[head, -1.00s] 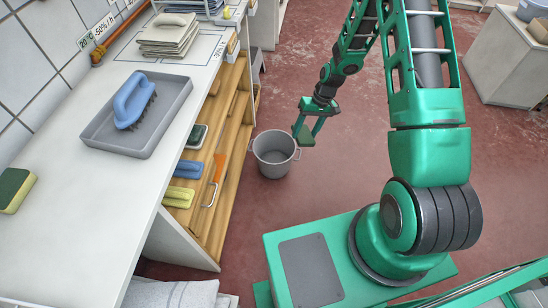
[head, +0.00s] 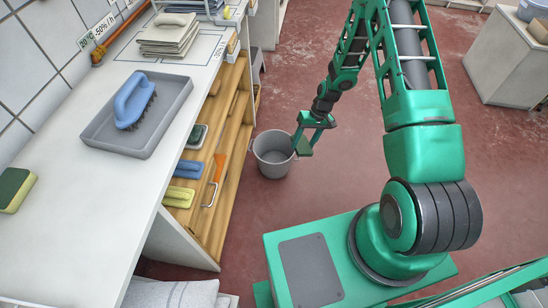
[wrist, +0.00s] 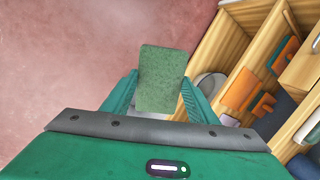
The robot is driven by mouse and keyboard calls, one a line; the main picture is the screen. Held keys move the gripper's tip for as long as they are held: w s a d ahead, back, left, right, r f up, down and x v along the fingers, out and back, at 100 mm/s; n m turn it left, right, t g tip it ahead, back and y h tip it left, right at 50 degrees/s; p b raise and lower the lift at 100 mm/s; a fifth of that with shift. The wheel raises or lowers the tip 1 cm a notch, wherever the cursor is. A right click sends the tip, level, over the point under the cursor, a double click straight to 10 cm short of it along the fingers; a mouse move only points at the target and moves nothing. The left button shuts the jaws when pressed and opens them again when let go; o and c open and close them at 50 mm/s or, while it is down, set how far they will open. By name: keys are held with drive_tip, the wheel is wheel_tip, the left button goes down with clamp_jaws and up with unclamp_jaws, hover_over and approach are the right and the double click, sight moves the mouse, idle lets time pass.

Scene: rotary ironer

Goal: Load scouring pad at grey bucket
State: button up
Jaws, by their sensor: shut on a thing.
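The grey bucket (head: 272,157) stands upright on the red floor beside the open shelves, its opening facing up. My gripper (head: 304,144) is shut on a dark green scouring pad (head: 305,147) and holds it at the right rim of the bucket in the head view. The fingers and pad hide part of the bucket there. I cannot tell the pad's exact height over the rim.
The wooden shelves (head: 225,130) left of the bucket hold brushes and an orange-handled tool (head: 218,168). The white counter (head: 75,215) above carries a grey tray (head: 104,130) with a blue brush and a green-yellow sponge (head: 14,190). The floor right of the bucket is clear.

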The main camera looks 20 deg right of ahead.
wheel_tip(320, 180, down, 23)
idle(2.6)
idle(2.0)
drive_tip(key=shift+r, duration=2)
